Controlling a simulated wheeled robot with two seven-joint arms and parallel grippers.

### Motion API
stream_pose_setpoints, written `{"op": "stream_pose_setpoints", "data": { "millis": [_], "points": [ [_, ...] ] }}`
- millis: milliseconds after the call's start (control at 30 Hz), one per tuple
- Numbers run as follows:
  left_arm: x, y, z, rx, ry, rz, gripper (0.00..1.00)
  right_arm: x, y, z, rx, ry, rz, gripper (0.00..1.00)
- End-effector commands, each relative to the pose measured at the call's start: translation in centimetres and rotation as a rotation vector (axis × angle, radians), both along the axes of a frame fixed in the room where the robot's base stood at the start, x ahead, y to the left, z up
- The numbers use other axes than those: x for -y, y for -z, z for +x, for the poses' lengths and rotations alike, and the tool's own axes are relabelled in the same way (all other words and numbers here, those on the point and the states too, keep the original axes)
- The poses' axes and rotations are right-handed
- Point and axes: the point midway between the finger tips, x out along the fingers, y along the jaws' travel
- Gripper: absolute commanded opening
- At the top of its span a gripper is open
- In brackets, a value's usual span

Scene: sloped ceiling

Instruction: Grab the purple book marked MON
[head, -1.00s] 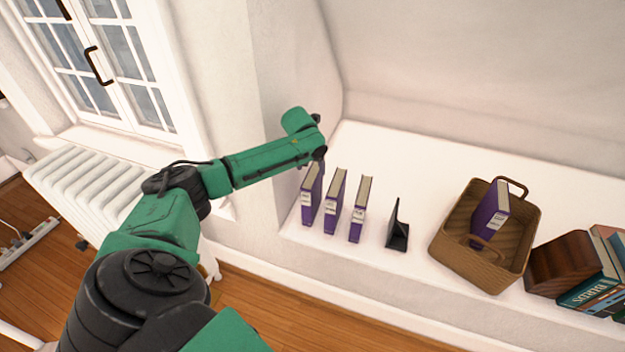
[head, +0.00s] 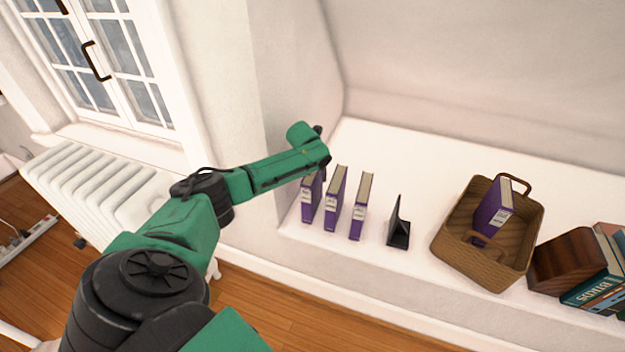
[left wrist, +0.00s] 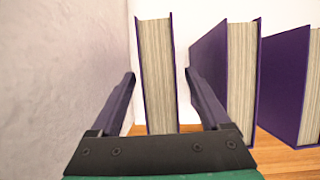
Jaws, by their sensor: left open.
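Three purple books with white spine labels stand upright in a row on the white ledge: a left one (head: 311,203), a middle one (head: 335,201) and a right one (head: 360,208). The labels are too small to read, so I cannot tell which is MON. A fourth purple book (head: 494,208) stands in a wicker basket. My left gripper (left wrist: 163,100) is open at the leftmost book of the row, which shows in the left wrist view (left wrist: 157,70) between its two fingers, with small gaps on both sides. In the head view my arm hides the top of this book. My right gripper is not in view.
A black bookend (head: 398,228) stands right of the row. Further right are the wicker basket (head: 450,255), a brown wooden block (head: 565,262) and more books (head: 598,290). A wall (left wrist: 70,70) is close left of the gripper. A white radiator (head: 85,190) stands left of the ledge.

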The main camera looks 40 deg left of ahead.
Motion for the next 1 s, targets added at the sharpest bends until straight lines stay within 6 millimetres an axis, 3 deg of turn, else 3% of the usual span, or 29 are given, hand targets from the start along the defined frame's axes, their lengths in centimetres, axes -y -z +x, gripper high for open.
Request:
{"op": "stream_pose_setpoints", "data": {
  "millis": [300,367,500,533,1000],
  "points": [
    [-0.01,0.16,-0.01,0.000,0.000,0.000,0.80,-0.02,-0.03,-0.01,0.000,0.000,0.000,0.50],
    [-0.01,0.16,-0.01,0.000,0.000,0.000,0.61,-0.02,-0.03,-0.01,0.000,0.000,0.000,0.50],
    [-0.01,0.16,-0.01,0.000,0.000,0.000,0.07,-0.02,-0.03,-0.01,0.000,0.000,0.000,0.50],
    [-0.01,0.16,-0.01,0.000,0.000,0.000,0.00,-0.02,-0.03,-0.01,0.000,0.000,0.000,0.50],
    [-0.01,0.15,-0.03,-0.001,-0.001,-0.001,0.00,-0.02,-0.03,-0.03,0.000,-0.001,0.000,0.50]
  ]
}}
